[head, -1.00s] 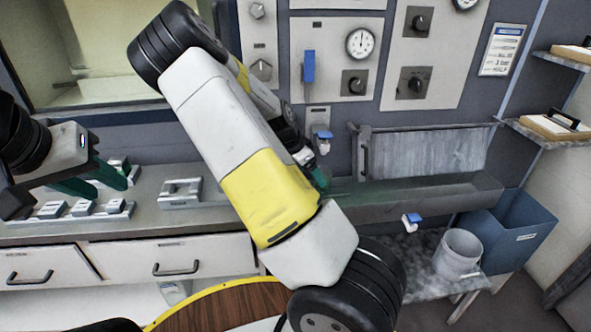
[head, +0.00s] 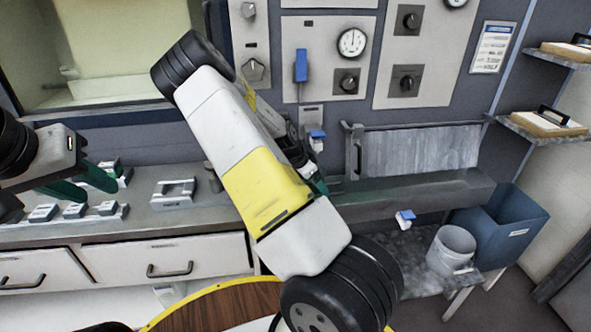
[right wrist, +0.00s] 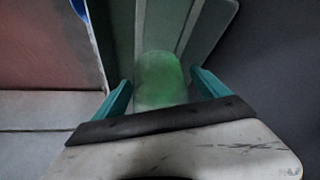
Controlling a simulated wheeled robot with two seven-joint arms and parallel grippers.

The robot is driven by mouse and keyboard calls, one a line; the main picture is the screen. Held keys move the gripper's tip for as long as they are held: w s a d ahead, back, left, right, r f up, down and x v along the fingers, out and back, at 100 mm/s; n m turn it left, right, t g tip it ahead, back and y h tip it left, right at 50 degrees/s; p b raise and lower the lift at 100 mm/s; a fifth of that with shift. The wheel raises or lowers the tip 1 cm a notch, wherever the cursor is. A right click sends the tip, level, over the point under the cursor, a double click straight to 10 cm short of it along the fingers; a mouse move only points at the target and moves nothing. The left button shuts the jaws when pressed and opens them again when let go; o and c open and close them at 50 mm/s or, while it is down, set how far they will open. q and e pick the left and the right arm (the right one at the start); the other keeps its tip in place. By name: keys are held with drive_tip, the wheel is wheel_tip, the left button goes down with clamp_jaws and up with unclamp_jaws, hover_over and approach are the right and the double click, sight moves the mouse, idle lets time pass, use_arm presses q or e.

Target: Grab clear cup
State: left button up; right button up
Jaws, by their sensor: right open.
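A greenish see-through cylinder (right wrist: 160,80), which looks like the clear cup, stands between the teal fingers of my right gripper (right wrist: 160,95) in the right wrist view. Those fingers are apart, one on each side of it; I cannot tell if either touches it. In the head view my right gripper (head: 318,184) is mostly hidden behind my own forearm, near the left end of the grey trough, and the cup cannot be made out. My left gripper (head: 80,184) has its teal fingers apart over the counter at the left, above small grey blocks.
A grey trough (head: 430,192) runs along the back wall. A blue bin (head: 515,232) and a whitish bucket (head: 452,246) stand at the right. Small blue-and-white fittings (head: 404,217) stick out below the trough. A grey bracket (head: 173,194) lies on the counter (head: 150,222).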

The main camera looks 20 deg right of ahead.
drive_tip(key=c, duration=1.7)
drive_tip(key=shift+r, duration=0.2)
